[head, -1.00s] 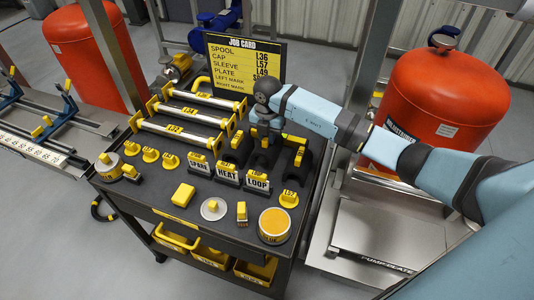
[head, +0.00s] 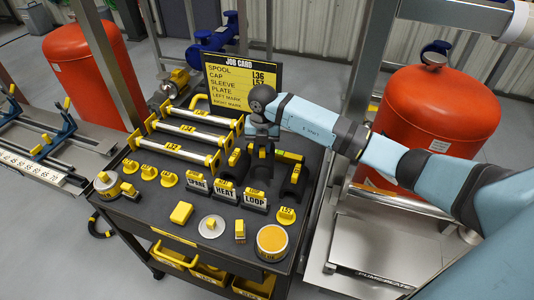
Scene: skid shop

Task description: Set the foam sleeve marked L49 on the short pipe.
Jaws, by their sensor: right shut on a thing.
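My right gripper (head: 262,137) points down over the back right of the black cart and is shut on a black foam sleeve (head: 262,155), the middle one of a group. Its mark is too small and covered to read. One black sleeve (head: 237,163) with a yellow tag stands to its left and another (head: 293,178) to its right. I cannot tell whether the held sleeve still touches the cart. I cannot pick out the short pipe for certain. My left gripper is not in view.
Spools with yellow ends (head: 188,130) lie at the cart's (head: 150,212) back left. The job card (head: 243,80) stands behind. SPARE, HEAT and LOOP blocks (head: 226,192) stand in front of the sleeves. A red tank (head: 435,110) stands right, a rail bench (head: 60,145) left.

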